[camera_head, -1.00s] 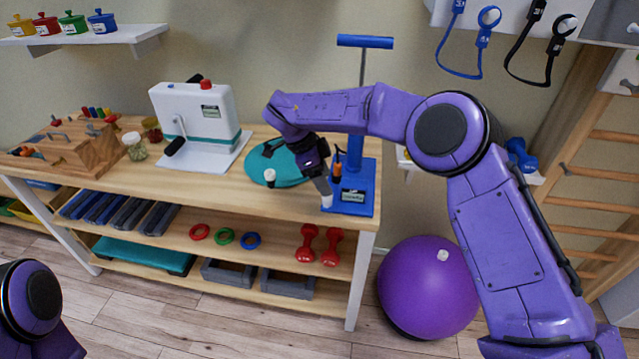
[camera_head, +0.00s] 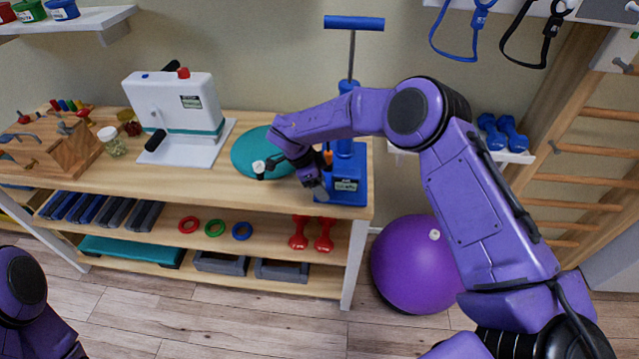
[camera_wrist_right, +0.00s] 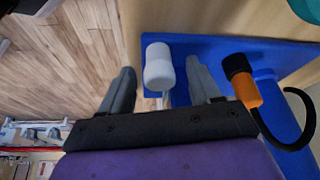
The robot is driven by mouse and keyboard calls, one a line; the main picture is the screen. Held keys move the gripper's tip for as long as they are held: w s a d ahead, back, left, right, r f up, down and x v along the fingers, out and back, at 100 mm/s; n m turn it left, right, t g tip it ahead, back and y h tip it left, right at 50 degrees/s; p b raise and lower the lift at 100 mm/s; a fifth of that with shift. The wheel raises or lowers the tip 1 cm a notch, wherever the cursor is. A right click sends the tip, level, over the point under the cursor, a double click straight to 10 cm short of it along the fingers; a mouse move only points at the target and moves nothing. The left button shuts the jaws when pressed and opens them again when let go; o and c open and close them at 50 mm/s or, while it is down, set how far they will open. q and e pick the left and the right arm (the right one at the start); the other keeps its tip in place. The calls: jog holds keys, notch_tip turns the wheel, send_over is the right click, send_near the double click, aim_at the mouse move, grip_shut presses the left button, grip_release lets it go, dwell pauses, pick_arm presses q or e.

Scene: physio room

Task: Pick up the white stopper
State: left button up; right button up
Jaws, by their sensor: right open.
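The white stopper (camera_wrist_right: 158,68) shows in the right wrist view as a small white, rounded piece. It is at the edge of the blue pump base (camera_wrist_right: 215,50), in the gap between my right gripper's (camera_wrist_right: 160,82) two grey fingers. The fingers are apart, and I see no grip on the stopper. In the head view my right gripper (camera_head: 320,188) points down at the left front of the pump base (camera_head: 345,188) and hides the stopper there. My left gripper is out of view; only part of my left arm shows at lower left.
An orange and black piece (camera_wrist_right: 242,82) with a black hook stands right of the gripper. A teal disc (camera_head: 250,150) and a small white-topped black piece (camera_head: 259,170) lie left. A white machine (camera_head: 180,105) is farther left on the table. A purple ball (camera_head: 410,270) is below right.

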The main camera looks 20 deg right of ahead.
jog(key=c, duration=1.1)
jog(key=shift+o, duration=0.2)
